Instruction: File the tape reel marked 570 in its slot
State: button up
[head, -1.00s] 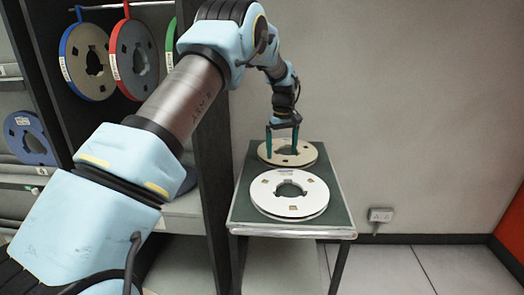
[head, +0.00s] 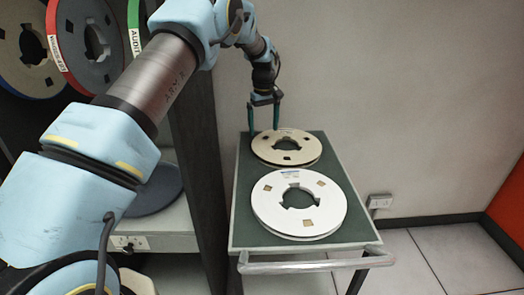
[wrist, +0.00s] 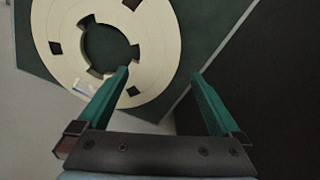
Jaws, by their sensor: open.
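A tan tape reel (head: 286,147) lies flat at the far end of the green-topped cart. A white tape reel (head: 298,203) lies flat nearer the handle. I cannot read a number on either reel. My gripper (head: 264,128) is open and points down over the far left part of the tan reel. In the wrist view my gripper (wrist: 161,72) has its left fingertip over the lower right part of the pale reel (wrist: 152,45), and its right fingertip beyond the rim. Nothing is between the fingers that I can see as held.
The cart top (head: 240,220) has a metal handle (head: 310,262) at its near edge. A dark rack to the left holds hanging reels, one with a red rim (head: 70,55). Floor is clear at right.

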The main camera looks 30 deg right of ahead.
aim_at(264, 150)
jog(key=shift+f+b, duration=2.05)
jog(key=shift+f, duration=2.15)
jog(key=shift+c, duration=0.2)
grip_shut()
jog(key=shift+r, duration=0.1)
jog(key=shift+r+p, duration=2)
jog(key=shift+r, duration=1)
